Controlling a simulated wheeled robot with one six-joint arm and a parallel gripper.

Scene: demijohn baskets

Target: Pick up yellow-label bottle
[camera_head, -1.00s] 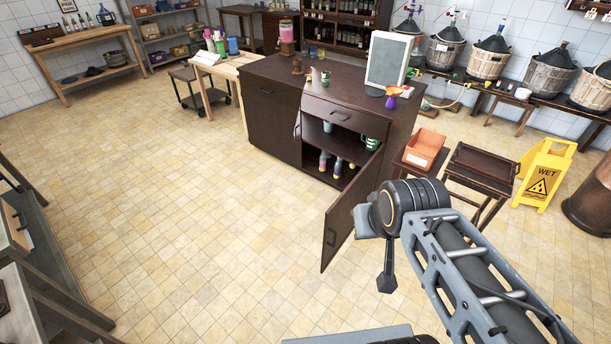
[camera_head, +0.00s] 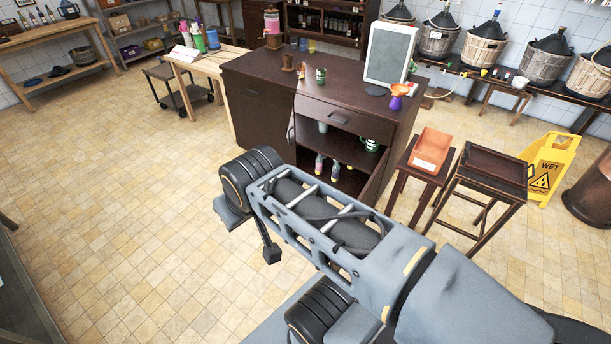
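Several small bottles stand on the lower shelf inside the open dark cabinet (camera_head: 345,117). One bottle (camera_head: 319,166) is at the left, another (camera_head: 336,169) is just right of it. My arm reaches across the foreground from the lower right. A dark finger-like piece (camera_head: 270,250) hangs below its far end, over bare floor left of the cabinet. I cannot tell whether my gripper is open, and I see nothing held.
A yellow wet-floor sign (camera_head: 549,167) stands further right. A tablet (camera_head: 388,54) and cups are on the cabinet top. The tiled floor at left is clear.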

